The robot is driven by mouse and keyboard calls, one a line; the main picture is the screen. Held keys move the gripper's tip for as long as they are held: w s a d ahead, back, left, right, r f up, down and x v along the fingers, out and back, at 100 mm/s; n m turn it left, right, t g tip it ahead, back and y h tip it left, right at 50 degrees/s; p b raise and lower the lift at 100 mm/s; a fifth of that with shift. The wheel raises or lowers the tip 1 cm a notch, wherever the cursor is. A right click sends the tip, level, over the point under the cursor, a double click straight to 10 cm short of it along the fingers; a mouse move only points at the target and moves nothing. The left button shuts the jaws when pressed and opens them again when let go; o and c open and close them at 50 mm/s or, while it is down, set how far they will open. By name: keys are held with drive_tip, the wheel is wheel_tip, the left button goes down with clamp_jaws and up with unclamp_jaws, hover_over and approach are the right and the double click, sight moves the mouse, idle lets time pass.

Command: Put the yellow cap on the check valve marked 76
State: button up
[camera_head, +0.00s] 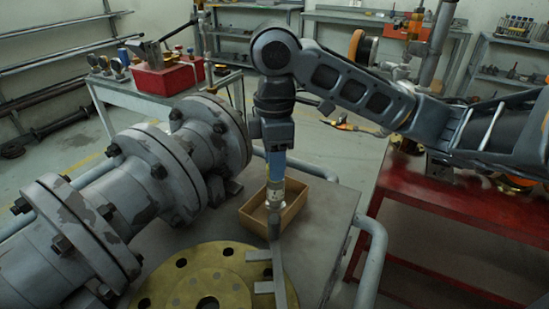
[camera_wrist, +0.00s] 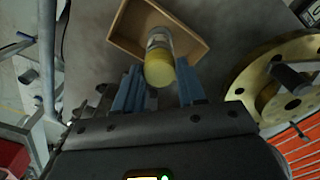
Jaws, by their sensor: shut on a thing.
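My gripper (camera_head: 276,178) points straight down over an open cardboard box (camera_head: 292,218). Its blue fingers are closed on a yellow cap (camera_wrist: 158,73), which sits between the fingertips in the wrist view. A pale cylindrical valve body (camera_wrist: 158,39) with a light band lies in line just beyond the cap, inside the box outline. It also shows below the fingers in the head view (camera_head: 275,195). The cap looks lined up with the body's end; I cannot tell whether they are seated together. No number 76 is readable.
A large grey flanged pipe (camera_head: 150,180) runs along the left of the grey bench (camera_head: 325,225). A red table (camera_head: 440,225) is on the right. Bare bench top lies right of the box.

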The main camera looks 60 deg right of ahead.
drive_tip(key=o, duration=1.1)
drive_tip(key=shift+o, duration=0.3)
drive_tip(key=o, duration=0.4)
drive_tip(key=shift+r+p, duration=3.9)
drive_tip(key=shift+r, duration=0.15)
